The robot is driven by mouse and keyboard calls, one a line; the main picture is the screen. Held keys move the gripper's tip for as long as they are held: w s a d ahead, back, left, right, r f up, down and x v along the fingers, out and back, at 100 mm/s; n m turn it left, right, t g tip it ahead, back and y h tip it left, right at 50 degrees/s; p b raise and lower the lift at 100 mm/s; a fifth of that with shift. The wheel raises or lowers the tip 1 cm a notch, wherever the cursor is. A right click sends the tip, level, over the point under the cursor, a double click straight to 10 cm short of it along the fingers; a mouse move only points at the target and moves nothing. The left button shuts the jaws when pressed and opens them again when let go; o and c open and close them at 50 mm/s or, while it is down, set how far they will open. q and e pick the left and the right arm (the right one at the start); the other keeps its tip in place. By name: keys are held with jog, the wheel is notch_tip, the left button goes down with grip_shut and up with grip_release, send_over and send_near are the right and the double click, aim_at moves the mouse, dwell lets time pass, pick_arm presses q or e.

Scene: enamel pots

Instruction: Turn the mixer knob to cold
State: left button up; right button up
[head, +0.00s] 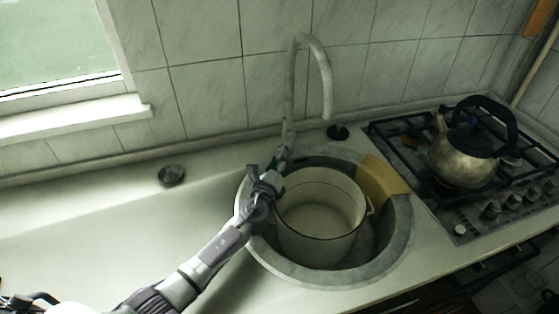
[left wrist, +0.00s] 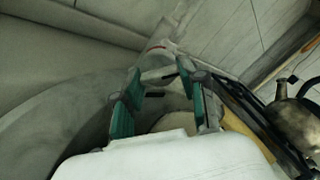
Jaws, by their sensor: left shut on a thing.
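The tall mixer tap (head: 290,95) stands behind the round sink, its spout curving up and over to the right. My left gripper (head: 274,174) reaches in from the lower left and is at the tap's base, shut on the mixer knob. In the left wrist view the green-padded fingers of my left gripper (left wrist: 160,78) are on either side of the pale knob (left wrist: 158,74). A small red mark shows on the tap (left wrist: 157,47) just beyond it. The fingers hide much of the knob in the head view. My right gripper is out of view.
A white enamel pot (head: 318,236) stands in the sink (head: 400,245), close to my left gripper. A yellow cloth (head: 380,178) hangs over the sink's right rim. A kettle (head: 462,158) stands on the gas hob (head: 440,205). The counter left of the sink (head: 110,210) is mostly clear.

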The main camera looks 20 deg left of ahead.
pick_arm(q)
jog(key=shift+f, duration=0.1)
jog(key=o, duration=1.1)
jog(key=shift+o, duration=0.2)
jog(key=shift+s, duration=0.1)
jog(key=s, duration=1.1)
jog(key=shift+s, duration=0.4)
